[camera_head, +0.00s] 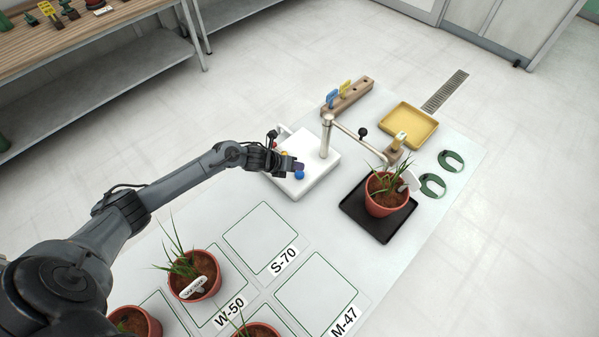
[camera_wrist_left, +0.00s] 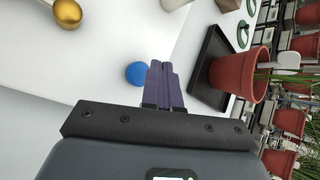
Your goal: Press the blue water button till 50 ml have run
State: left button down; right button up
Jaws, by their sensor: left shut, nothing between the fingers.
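The blue button (camera_head: 299,175) is a round knob near the front right edge of the white dispenser base (camera_head: 318,178). My left gripper (camera_head: 297,166) is over that base with its purple fingers shut and empty, right at the button. In the left wrist view the blue button (camera_wrist_left: 136,73) shows just left of the shut fingertips (camera_wrist_left: 161,68); I cannot tell whether they touch it. A metal spout (camera_head: 355,134) reaches from the base toward a potted plant (camera_head: 385,201) on a black tray (camera_head: 352,207). No running water is visible. My right gripper is not in view.
A yellow tray (camera_head: 424,130), a wooden block with cards (camera_head: 355,94) and green rings (camera_head: 433,186) lie around the base. Another potted plant (camera_head: 204,285) stands on the W-50 square. The S-70 square (camera_head: 258,236) and M-47 square (camera_head: 315,290) are empty.

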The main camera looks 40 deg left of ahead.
aim_at(297, 174)
pick_arm(q)
jog(key=shift+r+p, duration=1.35)
jog(key=shift+r, duration=0.75)
